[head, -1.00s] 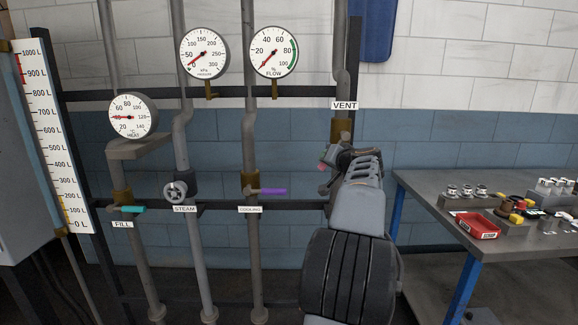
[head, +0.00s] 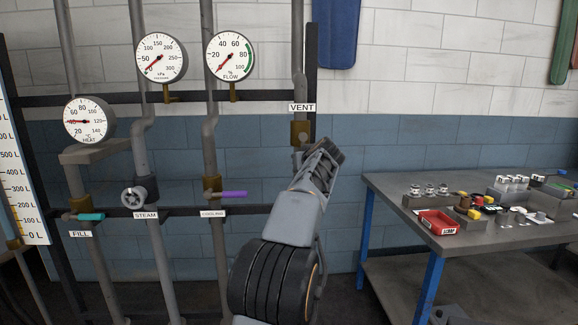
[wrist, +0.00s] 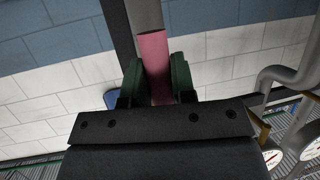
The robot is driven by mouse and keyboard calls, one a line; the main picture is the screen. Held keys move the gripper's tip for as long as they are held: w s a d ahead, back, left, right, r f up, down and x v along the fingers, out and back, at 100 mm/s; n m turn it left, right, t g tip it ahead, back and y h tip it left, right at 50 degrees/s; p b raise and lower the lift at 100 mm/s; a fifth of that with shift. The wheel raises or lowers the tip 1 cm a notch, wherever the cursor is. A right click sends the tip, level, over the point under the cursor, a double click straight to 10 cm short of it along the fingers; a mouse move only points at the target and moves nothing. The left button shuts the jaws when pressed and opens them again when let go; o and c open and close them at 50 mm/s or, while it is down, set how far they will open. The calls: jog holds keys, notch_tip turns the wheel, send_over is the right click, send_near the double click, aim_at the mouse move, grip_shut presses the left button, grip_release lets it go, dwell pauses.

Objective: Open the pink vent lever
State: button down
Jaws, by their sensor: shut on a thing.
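The pink vent lever (wrist: 153,55) shows in the wrist view between the two green-padded fingers of my gripper (wrist: 158,82), which is shut on it. In the head view, my arm reaches up to the vent pipe and hides the lever and my fingertips. The brass valve body (head: 300,133) shows just below the VENT label (head: 302,107). How far the lever is turned cannot be told from the head view.
To the left stand the cooling valve with a purple lever (head: 233,194), the steam handwheel (head: 134,197) and the fill valve with a teal lever (head: 90,216).

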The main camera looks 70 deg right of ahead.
jog(key=shift+s+r, duration=0.1)
jog(key=shift+s, duration=0.05)
jog(key=c, duration=1.1)
grip_release()
jog(key=shift+s, duration=0.1)
jog(key=shift+o, duration=0.8)
jog(key=b+v, duration=0.1)
jog(key=v, duration=1.2)
jog(key=shift+a, duration=0.35)
